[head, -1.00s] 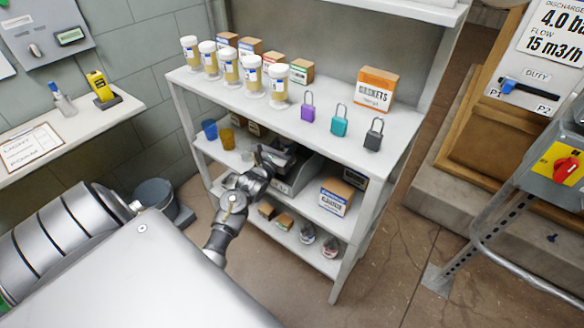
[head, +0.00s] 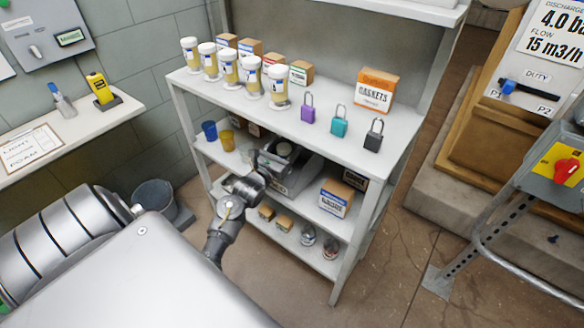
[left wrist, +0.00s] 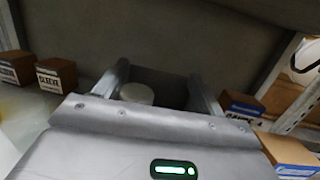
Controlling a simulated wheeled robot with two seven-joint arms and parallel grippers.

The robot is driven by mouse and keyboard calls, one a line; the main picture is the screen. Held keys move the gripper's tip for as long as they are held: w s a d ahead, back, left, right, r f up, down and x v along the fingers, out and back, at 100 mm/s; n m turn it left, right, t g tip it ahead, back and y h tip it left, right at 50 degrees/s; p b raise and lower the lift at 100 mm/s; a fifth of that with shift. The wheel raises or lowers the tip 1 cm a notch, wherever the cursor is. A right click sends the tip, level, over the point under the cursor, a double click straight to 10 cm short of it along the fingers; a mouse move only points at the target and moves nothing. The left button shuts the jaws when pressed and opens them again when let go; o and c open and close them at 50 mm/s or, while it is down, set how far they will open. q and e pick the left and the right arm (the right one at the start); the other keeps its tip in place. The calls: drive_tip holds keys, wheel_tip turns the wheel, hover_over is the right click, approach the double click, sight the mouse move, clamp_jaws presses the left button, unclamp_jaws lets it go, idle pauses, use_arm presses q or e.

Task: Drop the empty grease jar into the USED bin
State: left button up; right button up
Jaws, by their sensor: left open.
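Several grease jars (head: 229,69) with pale lids and yellowish contents stand in a row on the top shelf. A dark grey open bin (head: 299,181) stands on the middle shelf; I cannot read any label on it. My right gripper is out of view.
Blue and amber cups (head: 227,140) stand left of the bin on the middle shelf. A boxed carton (head: 336,197) stands right of it. The shelf above overhangs the gripper. Padlocks (head: 339,122) and a gaskets box (head: 376,91) occupy the top shelf.

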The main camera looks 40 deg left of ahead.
use_arm(q)
drive_tip(key=s+d+f, duration=0.1)
drive_tip(key=s, duration=0.8)
drive_tip(key=shift+b, duration=0.4)
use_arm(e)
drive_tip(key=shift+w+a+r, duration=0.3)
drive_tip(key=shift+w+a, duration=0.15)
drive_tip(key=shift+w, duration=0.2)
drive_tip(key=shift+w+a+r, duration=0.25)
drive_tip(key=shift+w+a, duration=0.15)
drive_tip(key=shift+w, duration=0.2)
use_arm(q)
drive_tip(key=shift+s+f, duration=0.1)
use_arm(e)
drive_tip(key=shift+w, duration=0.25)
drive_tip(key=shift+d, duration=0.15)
